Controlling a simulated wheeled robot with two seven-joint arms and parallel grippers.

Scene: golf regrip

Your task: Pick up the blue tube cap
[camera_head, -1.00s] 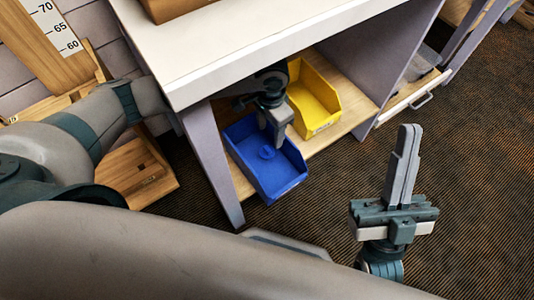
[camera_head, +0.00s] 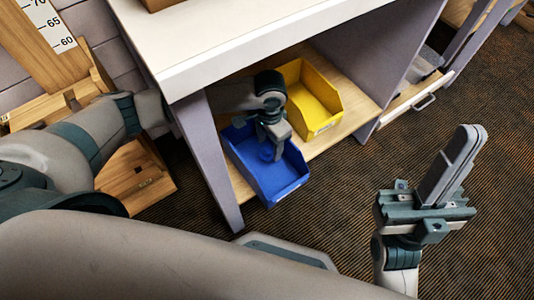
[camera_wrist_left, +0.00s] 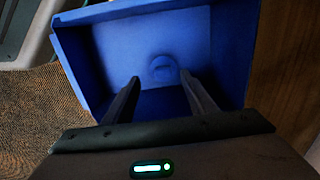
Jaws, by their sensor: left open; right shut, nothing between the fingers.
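The blue tube cap (camera_wrist_left: 164,69) lies on the floor of the blue bin (camera_wrist_left: 84,50), seen in the left wrist view ahead of my left fingertips. In the head view the cap (camera_head: 266,154) is partly hidden by my left gripper (camera_head: 279,156), which reaches down into the blue bin (camera_head: 277,187). In the left wrist view my left gripper (camera_wrist_left: 161,82) is open, its fingers apart and nothing between them. The cap appears beyond the tips, nearer the right finger. My right gripper (camera_head: 469,132) is shut and empty, pointing up over the carpet at the right.
A yellow bin (camera_head: 313,103) stands beside the blue bin on the wooden lower shelf (camera_head: 352,115). The white tabletop (camera_head: 240,45) overhangs the bins. A table leg (camera_head: 214,165) stands close left of the blue bin.

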